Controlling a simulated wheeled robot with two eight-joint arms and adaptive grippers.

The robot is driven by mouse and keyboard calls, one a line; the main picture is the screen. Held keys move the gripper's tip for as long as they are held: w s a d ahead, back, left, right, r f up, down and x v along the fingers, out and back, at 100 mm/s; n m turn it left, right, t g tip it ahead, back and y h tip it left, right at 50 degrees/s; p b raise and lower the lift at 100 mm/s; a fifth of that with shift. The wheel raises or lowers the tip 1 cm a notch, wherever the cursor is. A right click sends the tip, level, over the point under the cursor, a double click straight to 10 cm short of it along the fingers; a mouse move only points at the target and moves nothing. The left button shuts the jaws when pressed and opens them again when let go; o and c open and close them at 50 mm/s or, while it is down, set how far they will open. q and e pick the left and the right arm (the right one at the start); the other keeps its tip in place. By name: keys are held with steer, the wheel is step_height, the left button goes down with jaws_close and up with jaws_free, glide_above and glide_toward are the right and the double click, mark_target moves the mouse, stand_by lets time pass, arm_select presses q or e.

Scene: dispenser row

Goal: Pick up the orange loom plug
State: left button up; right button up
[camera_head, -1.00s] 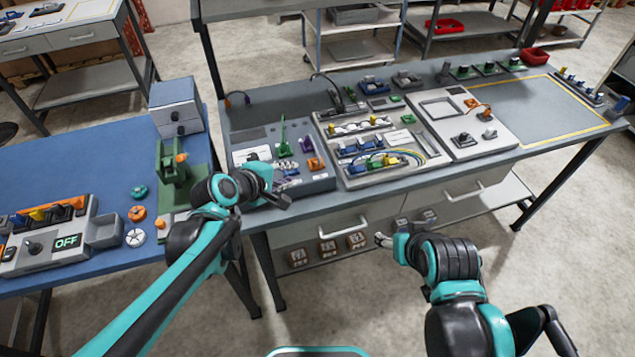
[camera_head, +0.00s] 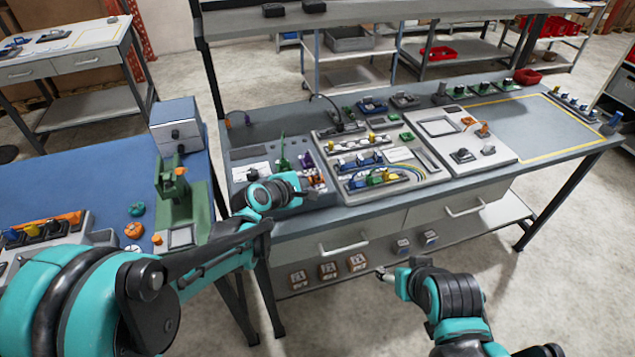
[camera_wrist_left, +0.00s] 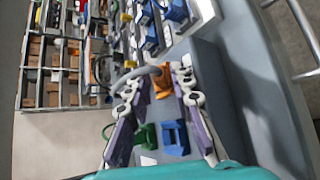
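My left gripper (camera_head: 318,195) is over the left panel (camera_head: 240,172) of the grey workbench. In the left wrist view its two purple-and-white fingers (camera_wrist_left: 160,82) are spread apart. An orange piece (camera_wrist_left: 163,84), which looks like the orange loom plug, shows between the fingertips, with a grey cable beside it. I cannot tell whether the fingers touch it. A green piece (camera_wrist_left: 145,138) and a blue piece (camera_wrist_left: 175,138) lie nearer the palm in that view. In the head view the gripper hides much of this spot. My right gripper (camera_head: 383,271) is in front of the bench, away from the panels.
A middle panel (camera_head: 400,195) with coloured connectors and wires is beside the left one. A right panel (camera_head: 500,150) carries other orange parts. A green press (camera_head: 180,205) stands on the blue bench at left. A shelf (camera_head: 400,12) spans above the workbench.

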arm_select(q)
steer(key=shift+s+r, duration=0.1)
steer(key=shift+r, duration=0.05)
jaws_close()
steer(key=shift+r, duration=0.3)
step_height(320, 180, up, 4)
steer(key=shift+f+p, duration=0.1)
steer(key=shift+p, duration=1.15)
steer(key=s+d+r+p, duration=0.3)
steer(key=s+d+r, duration=0.2)
steer(key=d, duration=0.5)
steer(key=shift+d+r+p, duration=0.2)
steer(key=shift+r+p, duration=0.1)
steer(key=shift+r, duration=0.45)
steer(key=shift+s+d+r+p, duration=0.25)
steer(key=shift+s+r+p, duration=0.45)
steer(key=shift+s, duration=0.15)
